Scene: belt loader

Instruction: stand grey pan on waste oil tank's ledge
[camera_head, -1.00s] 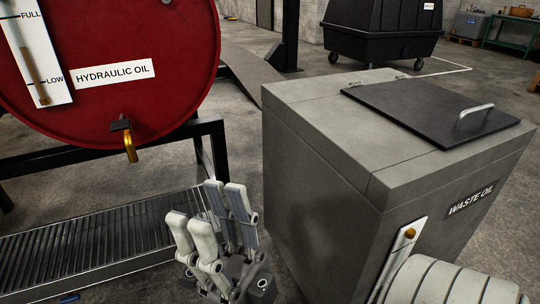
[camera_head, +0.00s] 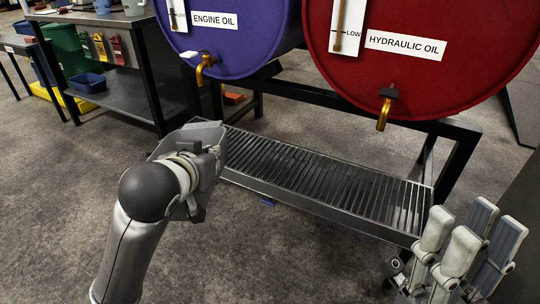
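My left arm comes in from the lower left. Its gripper (camera_head: 205,165) is turned away from me in front of the grated tray's left end, and its fingertips are hidden. Grey surfaces show around that gripper, but I cannot tell whether any of them belongs to the grey pan. My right gripper (camera_head: 474,224) is at the lower right, fingers up and apart, with nothing between them. A dark surface (camera_head: 524,192) at the right edge appears to be the waste oil tank's side; its top and ledge are out of view.
The purple engine oil drum (camera_head: 230,40) and red hydraulic oil drum (camera_head: 430,75) stand on a black frame (camera_head: 462,150) with brass taps. A long grated drip tray (camera_head: 320,212) lies below. A workbench (camera_head: 150,38) stands at the upper left. The floor at left is clear.

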